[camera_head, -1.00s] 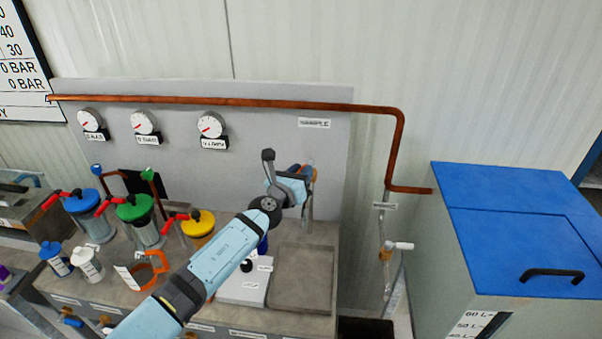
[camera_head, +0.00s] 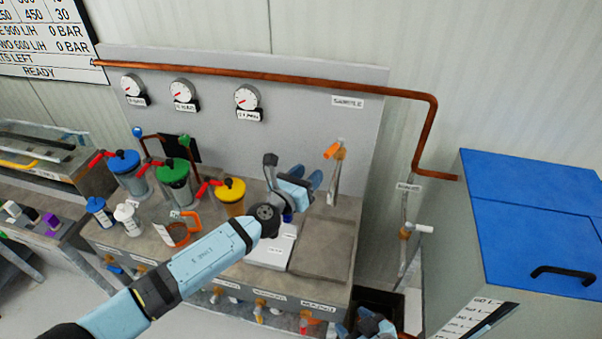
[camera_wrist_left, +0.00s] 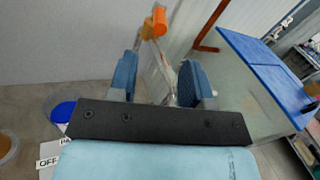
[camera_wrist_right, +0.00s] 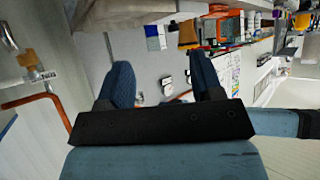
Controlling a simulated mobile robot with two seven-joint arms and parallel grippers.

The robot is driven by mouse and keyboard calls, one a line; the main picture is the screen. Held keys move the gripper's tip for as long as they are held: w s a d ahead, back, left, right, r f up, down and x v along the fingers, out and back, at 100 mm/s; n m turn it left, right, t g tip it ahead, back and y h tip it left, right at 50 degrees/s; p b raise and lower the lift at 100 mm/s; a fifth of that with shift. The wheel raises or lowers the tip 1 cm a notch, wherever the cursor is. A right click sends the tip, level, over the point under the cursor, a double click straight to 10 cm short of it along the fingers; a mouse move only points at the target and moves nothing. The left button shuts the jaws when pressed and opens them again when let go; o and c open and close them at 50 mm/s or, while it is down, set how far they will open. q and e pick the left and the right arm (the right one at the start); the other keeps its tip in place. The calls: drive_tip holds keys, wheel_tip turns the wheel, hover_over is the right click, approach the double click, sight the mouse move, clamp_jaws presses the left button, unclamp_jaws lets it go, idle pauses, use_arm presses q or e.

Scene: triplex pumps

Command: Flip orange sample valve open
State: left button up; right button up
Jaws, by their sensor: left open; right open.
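The orange sample valve handle (camera_head: 331,151) sits on top of a thin metal pipe (camera_head: 334,185) in front of the grey panel, below the SAMPLE label. My left gripper (camera_head: 314,180) is open and empty, just left of and below the handle. In the left wrist view the orange handle (camera_wrist_left: 155,22) stands beyond the fingertips, and the pipe runs down between the two blue fingers (camera_wrist_left: 160,80). No contact shows. My right gripper (camera_wrist_right: 165,85) is open and empty. It is low at the bottom of the head view (camera_head: 372,326), away from the valve.
A copper pipe (camera_head: 260,77) crosses the panel and bends down at right. A white-handled valve (camera_head: 422,229) and a blue-lidded tank (camera_head: 530,195) are at right. A grey tray (camera_head: 325,248) lies below the gripper.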

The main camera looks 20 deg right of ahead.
use_arm(q)
drive_tip(key=v, duration=0.2)
drive_tip(key=shift+s+a, duration=0.2)
drive_tip(key=shift+s, duration=0.05)
